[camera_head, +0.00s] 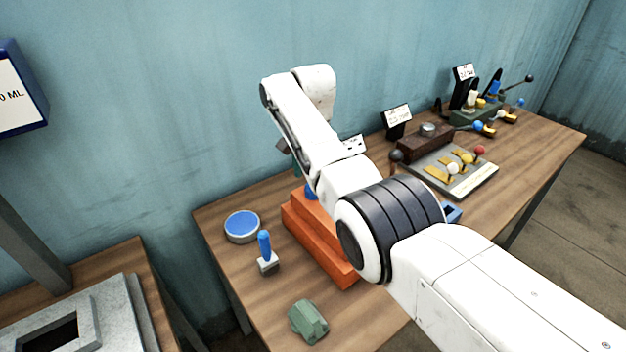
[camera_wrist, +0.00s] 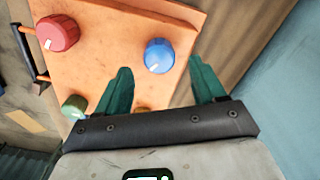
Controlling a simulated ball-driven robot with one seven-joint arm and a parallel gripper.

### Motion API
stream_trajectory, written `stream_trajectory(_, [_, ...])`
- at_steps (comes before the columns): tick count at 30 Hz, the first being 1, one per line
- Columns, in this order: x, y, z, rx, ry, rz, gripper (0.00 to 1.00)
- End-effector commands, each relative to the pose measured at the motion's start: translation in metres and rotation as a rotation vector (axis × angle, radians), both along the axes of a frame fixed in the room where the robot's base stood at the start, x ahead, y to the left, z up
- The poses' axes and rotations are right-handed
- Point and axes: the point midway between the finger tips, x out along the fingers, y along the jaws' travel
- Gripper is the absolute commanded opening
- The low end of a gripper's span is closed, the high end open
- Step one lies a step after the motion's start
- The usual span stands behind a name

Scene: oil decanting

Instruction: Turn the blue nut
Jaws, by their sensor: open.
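The blue nut (camera_wrist: 158,56) is a round blue knob with a white mark, on an orange panel (camera_wrist: 110,62) in the wrist view. My gripper (camera_wrist: 160,80) shows there as two green fingers, spread apart. The blue nut appears between and just beyond the fingertips, and I cannot tell how far it is from them. Only a small bit of blue shows beside the arm there.
On the same panel are a red knob (camera_wrist: 58,33) and a green knob (camera_wrist: 75,106). On the wooden table (camera_head: 222,275) stand a round blue-topped can (camera_head: 242,226), a blue-handled piece (camera_head: 266,250) and a green block (camera_head: 308,321). A lever board (camera_head: 452,172) stands to the right.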

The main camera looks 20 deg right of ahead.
Motion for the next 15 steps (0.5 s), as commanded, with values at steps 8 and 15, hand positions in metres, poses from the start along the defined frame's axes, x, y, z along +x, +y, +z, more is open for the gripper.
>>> stream_trajectory(8, [0.001, 0.000, 0.053, 0.000, -0.004, 0.000, 0.69])
stream_trajectory(15, [0.000, 0.000, 0.075, 0.000, -0.001, 0.000, 0.69])
